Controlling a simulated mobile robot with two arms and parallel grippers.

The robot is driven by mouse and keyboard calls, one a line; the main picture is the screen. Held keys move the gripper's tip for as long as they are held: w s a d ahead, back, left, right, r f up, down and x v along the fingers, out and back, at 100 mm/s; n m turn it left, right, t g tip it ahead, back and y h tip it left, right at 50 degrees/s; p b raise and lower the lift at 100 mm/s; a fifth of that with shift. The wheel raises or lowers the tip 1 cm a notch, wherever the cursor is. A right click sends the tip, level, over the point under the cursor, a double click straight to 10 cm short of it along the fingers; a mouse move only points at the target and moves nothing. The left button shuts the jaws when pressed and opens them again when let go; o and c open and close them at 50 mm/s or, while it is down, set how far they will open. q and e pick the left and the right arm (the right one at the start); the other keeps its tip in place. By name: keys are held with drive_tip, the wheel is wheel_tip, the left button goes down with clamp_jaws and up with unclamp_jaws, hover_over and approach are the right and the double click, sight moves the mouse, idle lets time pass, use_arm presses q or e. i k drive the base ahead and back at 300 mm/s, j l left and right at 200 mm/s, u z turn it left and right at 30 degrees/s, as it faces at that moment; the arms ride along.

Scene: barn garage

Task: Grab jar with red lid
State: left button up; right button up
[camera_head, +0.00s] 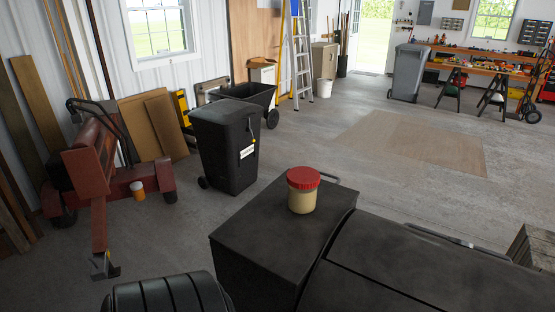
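A jar with a red lid (302,190) stands upright on the flat dark side shelf (250,232) of a black grill-like unit. Its body is cream or tan and its lid is ribbed red. Nothing touches the jar apart from the shelf under it. Neither of my grippers shows in the head view, so I cannot see how they stand.
The unit's dark curved lid (400,268) lies right of the jar. A black wheeled bin (226,150) stands behind it to the left. A red log splitter (95,165) with an orange jar (138,191) is at left. Open concrete floor stretches behind and right.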

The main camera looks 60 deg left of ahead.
sight(303, 182)
drive_tip(key=u, duration=1.7)
drive_tip(key=l+z, duration=0.1)
drive_tip(key=k+l, duration=0.05)
